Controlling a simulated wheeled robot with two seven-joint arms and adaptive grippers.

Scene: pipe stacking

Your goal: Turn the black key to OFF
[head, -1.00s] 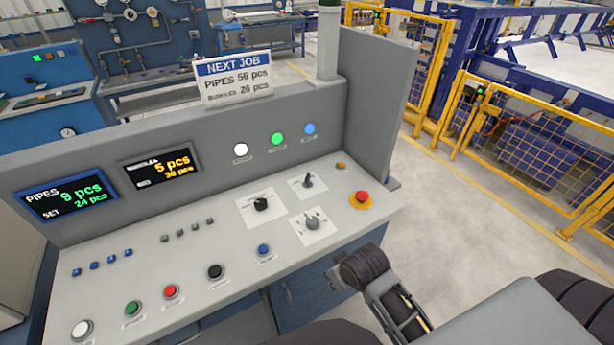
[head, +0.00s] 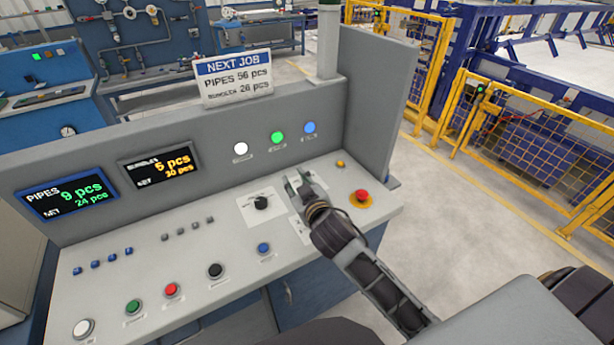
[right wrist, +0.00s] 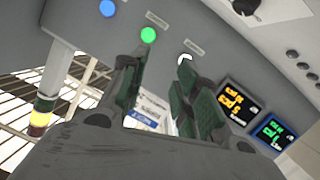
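A black rotary switch (head: 261,203) sits on a white label plate on the sloped console (head: 190,270). It also shows at the top of the right wrist view (right wrist: 246,6). My right gripper (head: 297,182) is just right of it, low over the panel. Its green-padded fingers stand apart in the right wrist view (right wrist: 158,92), with nothing seen held between them. The gripper and wrist cover the small dark key-like switch and most of the grey selector seen there earlier. I cannot tell whether the fingers touch that switch. My left gripper is not in view.
A red emergency button (head: 362,196) on a yellow base is right of my wrist. A blue button (head: 263,249) and a black button (head: 215,271) lie nearer the front edge. The console's upright back panel (head: 215,150) rises behind the gripper.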

